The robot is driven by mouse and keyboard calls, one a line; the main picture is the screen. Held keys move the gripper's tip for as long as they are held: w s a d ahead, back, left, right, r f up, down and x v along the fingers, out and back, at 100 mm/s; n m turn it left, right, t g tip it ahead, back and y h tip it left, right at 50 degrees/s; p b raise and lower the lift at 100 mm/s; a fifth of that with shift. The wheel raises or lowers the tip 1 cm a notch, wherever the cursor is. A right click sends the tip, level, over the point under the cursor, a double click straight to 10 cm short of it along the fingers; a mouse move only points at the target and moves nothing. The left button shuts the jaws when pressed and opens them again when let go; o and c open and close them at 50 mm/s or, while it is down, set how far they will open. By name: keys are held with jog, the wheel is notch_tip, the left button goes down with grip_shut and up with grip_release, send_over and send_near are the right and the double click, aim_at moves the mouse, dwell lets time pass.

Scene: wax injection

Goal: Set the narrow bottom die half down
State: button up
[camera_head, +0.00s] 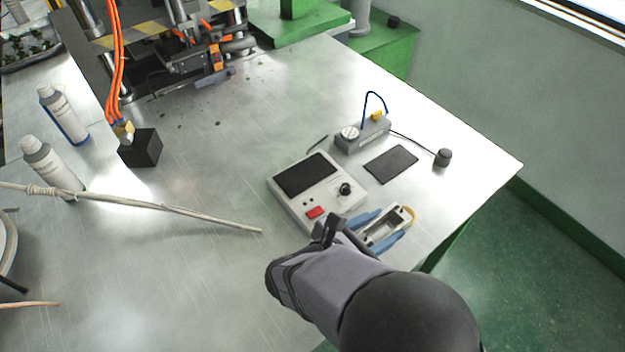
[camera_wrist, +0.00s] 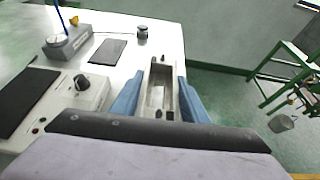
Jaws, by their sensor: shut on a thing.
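The narrow bottom die half (camera_head: 384,228) is a small pale metal block with a rectangular cavity. My gripper (camera_head: 383,232) is shut on it, with a blue finger on each long side. In the wrist view the die half (camera_wrist: 158,88) sits between the blue fingers of my gripper (camera_wrist: 158,98), its cavity showing. It is near the right front edge of the metal table (camera_head: 215,185). Whether it touches the table or is held above it I cannot tell. My wrist hides its near end.
A control box (camera_head: 317,191) with a dark screen, red switch and black knob stands left of my gripper. Behind are a dark pad (camera_head: 390,164), a grey gauge block (camera_head: 362,133) and a small black cylinder (camera_head: 443,157). Two spray cans (camera_head: 49,165) stand far left.

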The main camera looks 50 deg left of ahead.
jog(key=w+a+b, duration=0.3)
jog(key=w+a, duration=0.1)
notch_tip(320, 180, up, 7)
jog(key=n+g+y, duration=0.4)
jog(key=n+y, duration=0.5)
send_over(305, 174)
jog(key=shift+f, duration=5.05)
jog(key=shift+f+b, duration=0.2)
jog(key=shift+b, duration=0.1)
jog(key=o, duration=1.4)
jog(key=shift+r+p, duration=0.15)
jog(key=shift+p, duration=0.15)
